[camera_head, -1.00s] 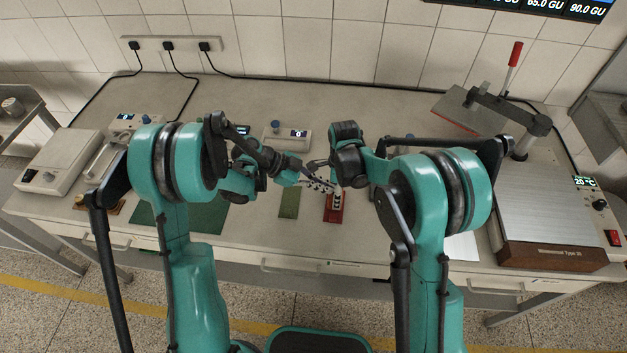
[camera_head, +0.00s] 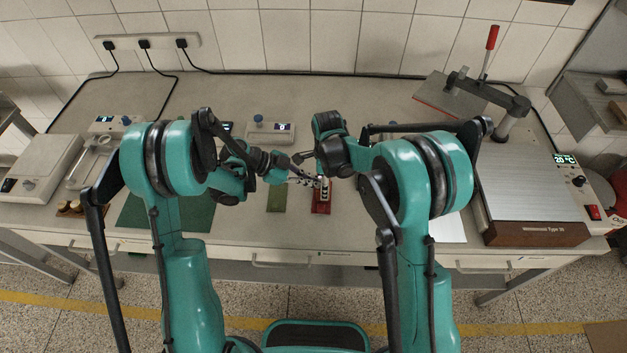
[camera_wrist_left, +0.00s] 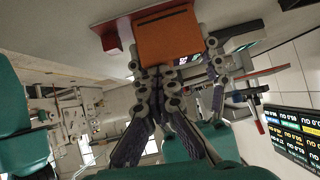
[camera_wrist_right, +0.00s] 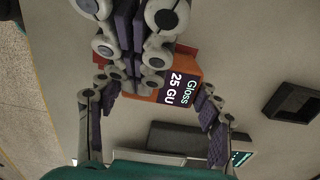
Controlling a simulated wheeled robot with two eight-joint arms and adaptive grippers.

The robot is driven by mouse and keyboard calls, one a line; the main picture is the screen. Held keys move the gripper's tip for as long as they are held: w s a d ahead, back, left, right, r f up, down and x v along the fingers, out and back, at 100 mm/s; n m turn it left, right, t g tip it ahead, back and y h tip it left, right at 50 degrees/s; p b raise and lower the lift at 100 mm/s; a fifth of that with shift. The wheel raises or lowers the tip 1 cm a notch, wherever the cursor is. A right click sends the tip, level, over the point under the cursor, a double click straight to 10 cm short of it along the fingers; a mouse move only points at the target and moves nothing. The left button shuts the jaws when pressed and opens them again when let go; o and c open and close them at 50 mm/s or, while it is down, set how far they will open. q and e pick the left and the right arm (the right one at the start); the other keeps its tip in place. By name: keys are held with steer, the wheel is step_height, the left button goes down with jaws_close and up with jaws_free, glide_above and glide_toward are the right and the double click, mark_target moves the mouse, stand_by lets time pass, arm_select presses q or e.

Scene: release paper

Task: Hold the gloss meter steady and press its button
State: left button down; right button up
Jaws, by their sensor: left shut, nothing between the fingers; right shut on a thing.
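The gloss meter (camera_wrist_left: 168,38) is an orange box on a red base (camera_wrist_left: 107,36) in the left wrist view. In the right wrist view the meter (camera_wrist_right: 183,88) shows a screen reading "Gloss 25 GU". My left gripper (camera_wrist_left: 156,72) is shut and empty, its tips at the meter's edge; I cannot tell if they touch.
A green strip (camera_head: 277,200) and a larger dark green mat (camera_head: 195,215) lie to the left. A small device with a blue knob (camera_head: 270,134) stands behind. A hotplate-like unit (camera_head: 530,195) and a stand are at right.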

steer(key=shift+a, duration=0.15)
arm_select(q)
steer(key=v, duration=1)
arm_select(e)
steer(key=o, duration=1.5)
steer(key=shift+r, duration=0.1)
